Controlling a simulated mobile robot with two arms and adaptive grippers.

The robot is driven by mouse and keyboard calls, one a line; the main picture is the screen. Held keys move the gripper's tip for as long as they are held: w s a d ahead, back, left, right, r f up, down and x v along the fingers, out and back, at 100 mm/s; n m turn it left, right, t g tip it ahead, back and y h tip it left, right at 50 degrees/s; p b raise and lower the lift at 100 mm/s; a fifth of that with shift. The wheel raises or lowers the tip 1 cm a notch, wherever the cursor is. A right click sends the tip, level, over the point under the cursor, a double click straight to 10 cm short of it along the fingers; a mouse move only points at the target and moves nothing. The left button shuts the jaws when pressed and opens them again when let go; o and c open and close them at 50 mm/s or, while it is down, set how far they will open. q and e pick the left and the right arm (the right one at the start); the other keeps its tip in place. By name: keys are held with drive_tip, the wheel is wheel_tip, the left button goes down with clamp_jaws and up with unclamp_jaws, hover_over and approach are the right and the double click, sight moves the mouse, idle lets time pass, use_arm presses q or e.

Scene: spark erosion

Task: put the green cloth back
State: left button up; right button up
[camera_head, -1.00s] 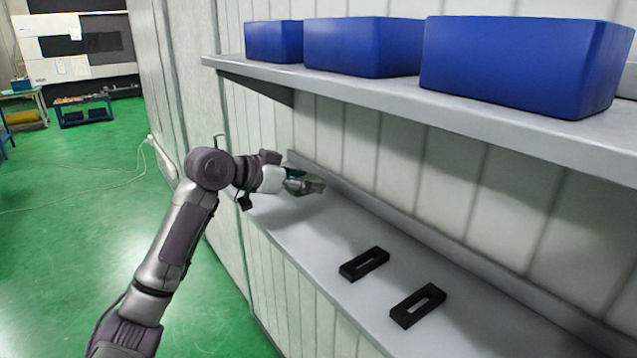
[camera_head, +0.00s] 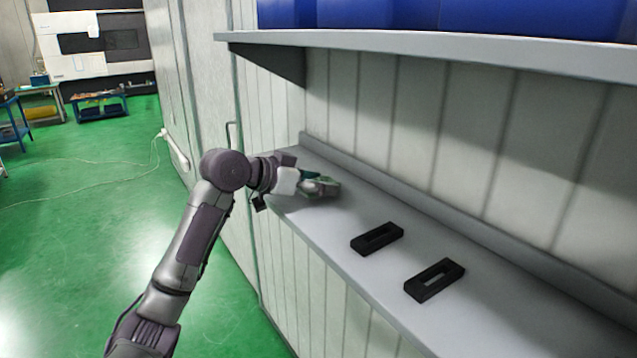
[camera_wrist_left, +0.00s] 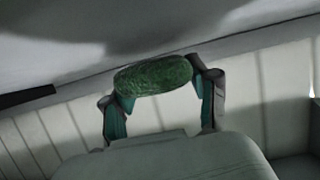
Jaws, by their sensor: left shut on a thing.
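The green cloth (camera_wrist_left: 153,76) shows in the left wrist view as a rounded, bunched green piece between the two fingers of my left gripper (camera_wrist_left: 158,84). The gripper is shut on it. In the head view my left gripper (camera_head: 322,187) is over the far left end of the grey lower shelf (camera_head: 350,207). The cloth is hard to make out there, and I cannot tell whether it touches the shelf. My right gripper is not in view.
A ribbed wall (camera_head: 440,140) stands behind. The shelf between gripper and frames is clear.

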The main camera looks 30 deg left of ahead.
use_arm(q)
drive_tip(key=shift+f, duration=0.2)
drive_tip(key=shift+f+b, duration=0.35)
drive_tip(key=shift+f, duration=0.05)
drive_tip(key=o, duration=1.2)
drive_tip(key=v, duration=1.2)
drive_tip(key=shift+a, duration=0.1)
